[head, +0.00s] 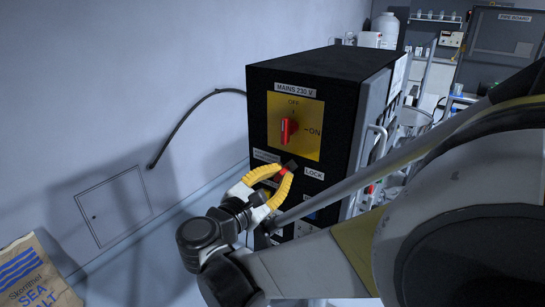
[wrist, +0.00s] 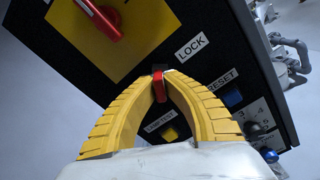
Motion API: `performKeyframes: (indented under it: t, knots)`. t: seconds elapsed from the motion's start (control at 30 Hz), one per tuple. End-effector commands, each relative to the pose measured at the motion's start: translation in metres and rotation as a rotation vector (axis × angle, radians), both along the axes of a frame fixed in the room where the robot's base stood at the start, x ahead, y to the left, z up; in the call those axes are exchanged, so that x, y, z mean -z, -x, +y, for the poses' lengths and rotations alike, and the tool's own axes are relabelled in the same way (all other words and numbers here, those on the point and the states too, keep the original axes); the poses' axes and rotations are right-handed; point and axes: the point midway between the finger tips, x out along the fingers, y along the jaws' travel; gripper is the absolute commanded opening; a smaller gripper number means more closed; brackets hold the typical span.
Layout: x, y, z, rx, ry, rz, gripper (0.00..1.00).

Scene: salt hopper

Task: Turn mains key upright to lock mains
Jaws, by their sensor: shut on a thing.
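The mains key (wrist: 158,86) is a small red piece between my fingertips in the wrist view. It sits at the panel beside the LOCK label (wrist: 191,47); a bit of its red shows in the head view (head: 283,172). My gripper (head: 285,168), with yellow ribbed fingers, is shut on it, and also shows in the wrist view (wrist: 160,76). The fingers hide the lock and much of the key, so I cannot tell its exact angle. Above, the red mains switch (head: 287,131) stands upright on its yellow plate (head: 309,140), towards OFF.
The black mains cabinet (head: 345,64) stands ahead. A lamp-test button (wrist: 170,133), a blue RESET button (wrist: 233,98) and a dial (wrist: 254,129) lie near my fingers. A black cable (head: 185,118) runs along the wall. A sea salt sack (head: 35,272) is at lower left.

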Motion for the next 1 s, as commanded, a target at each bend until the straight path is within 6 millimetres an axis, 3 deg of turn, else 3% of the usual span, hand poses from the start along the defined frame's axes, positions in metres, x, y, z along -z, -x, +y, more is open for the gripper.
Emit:
performKeyframes:
  t: [0.27, 0.5, 0.83, 1.0]
  knots:
    - [0.0000, -0.0001, -0.0004, 0.001, 0.026, 0.020, 0.00]
    - [0.0002, -0.0002, -0.0003, 0.001, 0.253, 0.197, 0.00]
    - [-0.0001, -0.0002, -0.0002, 0.001, 0.296, 0.231, 0.00]
    - [0.0002, -0.0003, -0.0002, 0.001, 0.467, 0.364, 0.00]
